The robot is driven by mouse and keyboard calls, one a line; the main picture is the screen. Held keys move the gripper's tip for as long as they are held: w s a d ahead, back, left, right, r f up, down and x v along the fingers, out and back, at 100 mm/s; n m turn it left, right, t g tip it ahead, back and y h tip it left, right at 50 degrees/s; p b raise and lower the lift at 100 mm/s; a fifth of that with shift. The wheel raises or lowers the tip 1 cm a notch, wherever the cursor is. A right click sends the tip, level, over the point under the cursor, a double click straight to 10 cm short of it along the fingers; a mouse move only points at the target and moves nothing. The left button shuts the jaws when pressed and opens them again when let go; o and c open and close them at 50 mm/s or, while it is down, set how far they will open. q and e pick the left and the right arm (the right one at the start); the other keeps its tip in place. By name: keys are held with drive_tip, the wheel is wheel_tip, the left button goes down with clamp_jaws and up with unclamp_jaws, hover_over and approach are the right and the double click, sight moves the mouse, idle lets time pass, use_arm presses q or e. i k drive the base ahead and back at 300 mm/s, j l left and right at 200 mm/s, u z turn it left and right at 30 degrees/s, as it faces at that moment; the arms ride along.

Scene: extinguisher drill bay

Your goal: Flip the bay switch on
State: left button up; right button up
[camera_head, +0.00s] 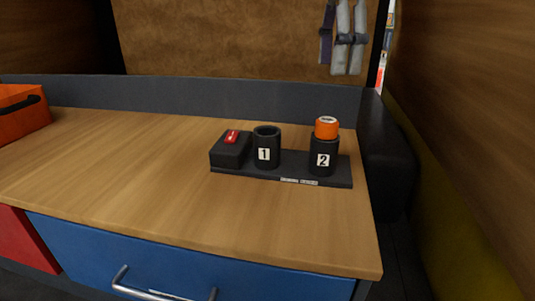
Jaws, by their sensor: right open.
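The bay switch appears to be the red rocker (232,136) on top of a small black box (229,153). The box sits at the left end of a black base strip (258,174) on the wooden bench. Which way the rocker is set is too small to tell. Beside it on the same strip stands a black open cup marked 1 (266,147). A black cup marked 2 (323,160) stands at the right end and holds an orange-topped cylinder (327,128) upright. I cannot make out either gripper in the head view, and nothing touches the switch.
The wooden bench top (130,180) is clear left of and in front of the strip. An orange bin (22,112) stands at the far left. A dark low wall (180,98) runs behind. A blue drawer (80,252) with a metal handle (125,281) is below.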

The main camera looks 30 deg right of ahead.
sight(232, 135)
drive_tip(key=i+z, duration=0.15)
drive_tip(key=z, duration=0.6)
